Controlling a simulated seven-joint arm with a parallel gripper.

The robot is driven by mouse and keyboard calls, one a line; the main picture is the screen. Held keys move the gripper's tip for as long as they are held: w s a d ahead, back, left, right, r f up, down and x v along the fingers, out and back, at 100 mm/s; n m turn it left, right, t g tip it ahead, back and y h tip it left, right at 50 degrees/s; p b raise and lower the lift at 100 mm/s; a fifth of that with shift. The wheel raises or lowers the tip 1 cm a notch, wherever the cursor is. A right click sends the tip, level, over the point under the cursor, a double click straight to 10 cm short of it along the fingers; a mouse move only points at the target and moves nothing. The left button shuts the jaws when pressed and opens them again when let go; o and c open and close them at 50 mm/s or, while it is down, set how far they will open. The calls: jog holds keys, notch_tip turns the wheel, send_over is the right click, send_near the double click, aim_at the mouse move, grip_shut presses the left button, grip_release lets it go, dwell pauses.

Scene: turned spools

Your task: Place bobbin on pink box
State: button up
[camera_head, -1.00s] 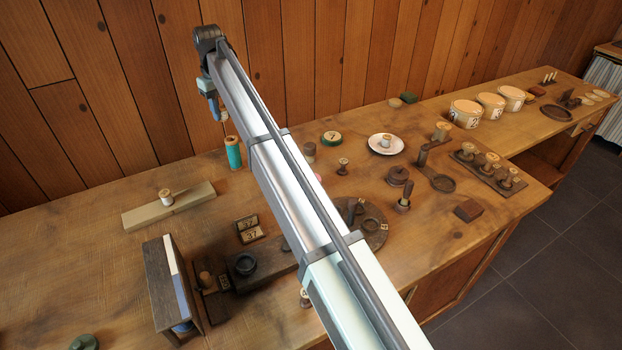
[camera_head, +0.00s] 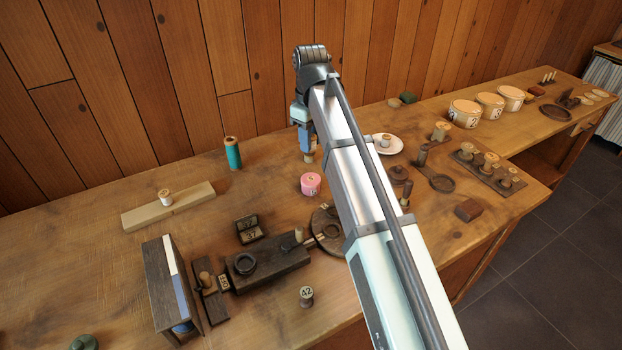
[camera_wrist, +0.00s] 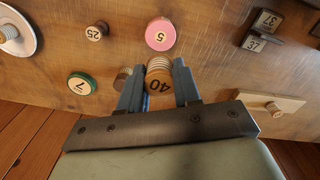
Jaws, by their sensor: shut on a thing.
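My gripper (camera_wrist: 159,88) is shut on a pale wooden bobbin (camera_wrist: 158,72) marked 40, seen between the two blue fingers in the wrist view. In the head view the gripper (camera_head: 306,143) points down, with the bobbin's end (camera_head: 309,158) showing beneath it. The round pink box (camera_head: 311,184) stands on the table in front of the gripper. In the wrist view the pink box (camera_wrist: 160,34), marked 5, lies just beyond the bobbin, apart from it. Its top is bare. The exact height of the bobbin above the table is hard to tell.
A round green box (camera_wrist: 81,84) marked 7, a spool (camera_wrist: 97,31) marked 25 and a brown spool (camera_wrist: 123,76) partly behind a finger stand near the gripper. A teal spool (camera_head: 233,153) stands to the left. Table between it and the pink box is clear.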

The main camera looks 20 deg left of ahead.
aim_at(311, 178)
jog(key=shift+s+n, duration=0.1)
jog(key=shift+n, duration=0.8)
jog(key=shift+f, duration=5)
jog(key=shift+f, duration=0.15)
jog(key=o, duration=1)
notch_tip(311, 178, up, 12)
jog(key=shift+r, duration=0.2)
